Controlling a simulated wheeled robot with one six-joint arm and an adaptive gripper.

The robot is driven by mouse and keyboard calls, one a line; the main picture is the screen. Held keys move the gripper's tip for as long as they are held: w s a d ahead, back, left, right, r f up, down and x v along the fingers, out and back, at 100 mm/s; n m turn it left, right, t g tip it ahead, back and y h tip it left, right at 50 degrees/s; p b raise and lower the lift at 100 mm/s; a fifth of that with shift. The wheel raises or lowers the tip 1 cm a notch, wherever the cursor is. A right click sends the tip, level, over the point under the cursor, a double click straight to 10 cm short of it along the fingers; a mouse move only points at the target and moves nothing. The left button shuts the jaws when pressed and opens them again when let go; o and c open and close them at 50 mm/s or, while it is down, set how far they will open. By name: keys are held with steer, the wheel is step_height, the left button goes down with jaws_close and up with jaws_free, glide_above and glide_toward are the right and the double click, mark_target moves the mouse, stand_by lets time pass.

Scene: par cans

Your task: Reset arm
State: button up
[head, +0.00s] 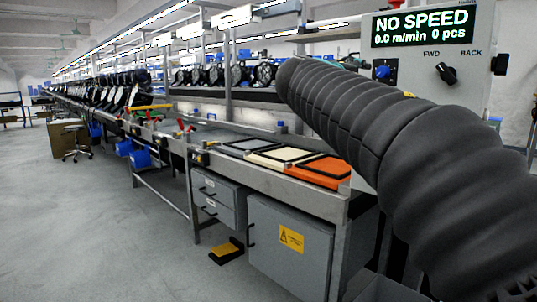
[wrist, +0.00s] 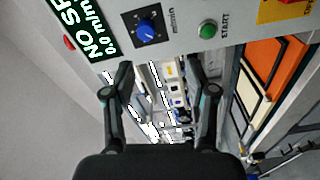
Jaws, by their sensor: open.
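My gripper (wrist: 160,78) shows in the wrist view with its two fingers spread apart. It is open and nothing is between the fingers. Beyond it is the control panel (wrist: 180,18) with a blue knob (wrist: 146,27), a green START button (wrist: 208,30) and part of a lit display (wrist: 82,30). In the head view my dark, ribbed arm rises from the lower right toward the upper middle, and the gripper is hidden there. The panel (head: 470,72) stands behind the arm, and its display (head: 422,24) reads NO SPEED, 0.0 m/min, 0 pcs.
A long workbench line (head: 265,172) runs to the far left. Grey, cream and orange trays (head: 318,172) lie on its near end, close to my arm. A grey cabinet (head: 290,245) stands below, with a yellow and black pedal (head: 226,250) on the floor.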

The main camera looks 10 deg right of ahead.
steer(key=s+a+f+g+y, duration=0.1)
steer(key=s+f+y, duration=0.1)
steer(key=f, duration=0.6)
steer(key=s+a+f+m+g+y, duration=0.1)
steer(key=s+a+f+g+y, duration=0.15)
steer(key=f, duration=0.55)
steer(key=s+f+g+y, duration=0.1)
steer(key=f+y, duration=0.1)
steer(key=f, duration=0.6)
steer(key=s+a+f+m+g+y, duration=0.1)
steer(key=s+a+f+m+y, duration=0.1)
steer(key=s+f, duration=0.7)
steer(key=s+a+f+m+g+y, duration=0.1)
steer(key=s+a+f+m+y, duration=0.2)
steer(key=s+f, duration=0.7)
steer(key=shift+s+a+y, duration=0.95)
steer(key=shift+s+a, duration=0.05)
steer(key=shift+s, duration=1.75)
